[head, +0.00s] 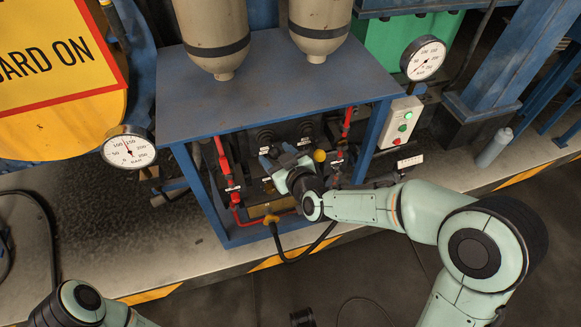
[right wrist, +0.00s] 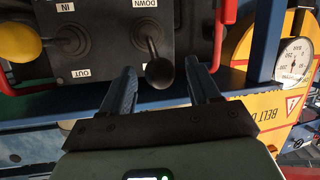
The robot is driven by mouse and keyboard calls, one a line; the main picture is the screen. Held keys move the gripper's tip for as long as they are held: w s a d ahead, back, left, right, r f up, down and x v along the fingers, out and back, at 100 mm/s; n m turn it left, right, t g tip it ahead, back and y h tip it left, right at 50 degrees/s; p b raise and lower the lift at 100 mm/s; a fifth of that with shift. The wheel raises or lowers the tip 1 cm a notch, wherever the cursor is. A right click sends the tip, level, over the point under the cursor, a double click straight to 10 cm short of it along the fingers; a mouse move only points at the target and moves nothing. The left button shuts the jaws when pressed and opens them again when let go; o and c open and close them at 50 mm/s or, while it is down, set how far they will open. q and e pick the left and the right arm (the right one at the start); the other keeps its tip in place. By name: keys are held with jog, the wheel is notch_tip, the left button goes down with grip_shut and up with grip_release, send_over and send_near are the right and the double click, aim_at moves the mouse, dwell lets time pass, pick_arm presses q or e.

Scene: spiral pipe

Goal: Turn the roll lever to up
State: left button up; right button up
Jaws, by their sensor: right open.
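The black-knobbed lever (right wrist: 159,72) shows in the right wrist view on a dark panel (right wrist: 108,25). One label beside it reads DOWN; the label at its other end is partly covered by the knob. My right gripper (right wrist: 158,80) is open, with its blue fingers on either side of the knob. I cannot tell whether they touch it. In the head view my right gripper (head: 276,156) reaches into the blue frame in front of the panel and hides this lever. My left gripper is out of view; only part of my left arm shows at the bottom left.
A yellow-knobbed lever (right wrist: 20,42) with IN and OUT labels stands beside it; its knob also shows in the head view (head: 319,155).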

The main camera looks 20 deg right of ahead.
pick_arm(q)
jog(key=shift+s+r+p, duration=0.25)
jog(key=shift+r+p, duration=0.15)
pick_arm(e)
jog(key=v, duration=0.9)
jog(key=shift+s+r, duration=0.15)
jog(key=shift+s, duration=0.1)
jog(key=s+f+m+g, duration=0.2)
jog(key=s+f+g, duration=0.15)
jog(key=f, duration=0.85)
jog(key=s+f+m+g, duration=0.15)
jog(key=f+g, duration=0.25)
jog(key=f, duration=0.8)
jog(key=s+a+f+m+g+y, duration=0.15)
jog(key=s+f+g, duration=0.25)
jog(key=s+f, duration=0.6)
jog(key=s+a+f+m+g, duration=0.25)
jog(key=s+f, duration=0.55)
jog(key=s, duration=0.4)
pick_arm(q)
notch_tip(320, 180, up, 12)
jog(key=p, duration=1.2)
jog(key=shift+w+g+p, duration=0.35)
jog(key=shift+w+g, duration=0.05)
pick_arm(e)
notch_tip(320, 180, up, 12)
jog(key=w+g, duration=0.1)
jog(key=shift+w+d, duration=0.25)
jog(key=shift+d, duration=0.25)
